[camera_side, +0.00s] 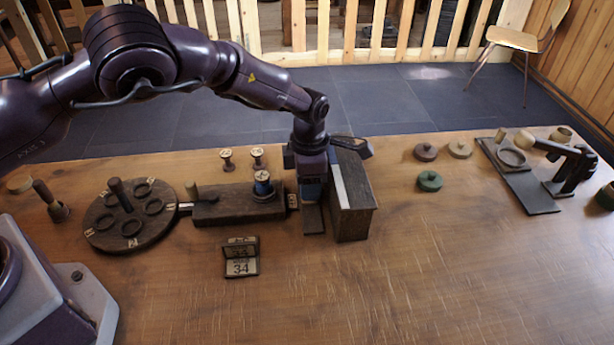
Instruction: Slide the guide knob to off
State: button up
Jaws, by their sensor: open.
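My gripper (313,199) points down between the right end of a long dark wooden block (225,210) and a tall dark wooden box (357,212). It is open; its fingertips are small and partly hard to make out. A small pale plate (292,201) is at the block's right end, just left of the gripper.
A round dark tray (103,236) with ring-shaped recesses is left. Two empty spools (257,154) stand behind the block. A small number stand (241,262) is in front. Green (430,181) and brown discs and a dark clamp-like fixture (570,170) are right.

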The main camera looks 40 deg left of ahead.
jog(key=shift+r, duration=2.7)
grip_shut()
jog(key=shift+r, duration=2)
